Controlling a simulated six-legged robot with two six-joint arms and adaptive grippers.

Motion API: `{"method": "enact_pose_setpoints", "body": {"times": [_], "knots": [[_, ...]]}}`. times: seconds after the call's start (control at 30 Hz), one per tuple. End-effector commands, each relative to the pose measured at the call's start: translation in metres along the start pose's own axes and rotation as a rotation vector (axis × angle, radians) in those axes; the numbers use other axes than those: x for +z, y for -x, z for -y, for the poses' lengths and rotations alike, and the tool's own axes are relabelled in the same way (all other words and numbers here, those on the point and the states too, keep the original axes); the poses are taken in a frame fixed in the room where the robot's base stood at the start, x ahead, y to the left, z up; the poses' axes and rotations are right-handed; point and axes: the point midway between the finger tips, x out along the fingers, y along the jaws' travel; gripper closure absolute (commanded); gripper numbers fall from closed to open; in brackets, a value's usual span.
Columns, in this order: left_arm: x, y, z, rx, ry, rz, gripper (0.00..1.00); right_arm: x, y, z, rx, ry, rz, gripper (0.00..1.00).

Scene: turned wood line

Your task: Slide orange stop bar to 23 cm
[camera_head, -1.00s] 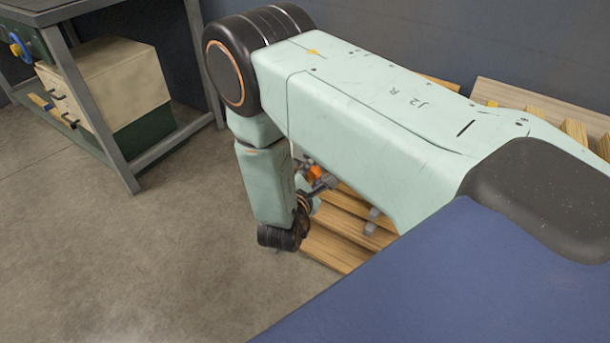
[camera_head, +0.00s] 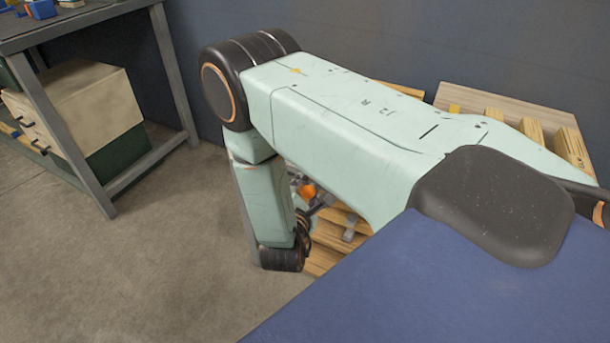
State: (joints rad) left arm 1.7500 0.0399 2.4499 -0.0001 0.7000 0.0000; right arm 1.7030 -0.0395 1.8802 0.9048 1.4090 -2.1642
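My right arm reaches in from the right and bends down at its elbow, covering most of the work spot. My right gripper (camera_head: 318,203) shows only as a small dark and grey part beside the forearm, low over wooden boards. Its fingers are too small and hidden to read. A small orange piece (camera_head: 308,190) shows beside it; I cannot tell whether this is the orange stop bar or whether the gripper touches it. No scale or 23 cm mark can be read. My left gripper is out of view.
Wooden boards (camera_head: 322,262) lie under the arm, with a grey metal part (camera_head: 350,230) on them. More slatted wood (camera_head: 500,100) stands at the back right by the dark wall. A metal workbench (camera_head: 85,25) with a drawer cabinet (camera_head: 85,105) stands left. Open floor lies at front left.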

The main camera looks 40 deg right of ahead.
Motion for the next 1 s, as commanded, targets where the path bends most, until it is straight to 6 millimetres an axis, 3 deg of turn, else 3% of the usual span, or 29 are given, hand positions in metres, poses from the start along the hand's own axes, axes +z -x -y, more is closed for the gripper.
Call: {"method": "enact_pose_setpoints", "body": {"times": [0.37,0.8,1.0], "knots": [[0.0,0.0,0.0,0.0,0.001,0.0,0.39,-0.003,0.006,0.002,-0.002,0.006,-0.008,0.46],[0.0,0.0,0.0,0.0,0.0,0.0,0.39,-0.003,0.061,0.001,0.001,0.007,-0.009,0.46],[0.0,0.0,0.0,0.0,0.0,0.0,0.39,-0.002,0.075,0.001,0.0,0.005,-0.006,0.46]]}}
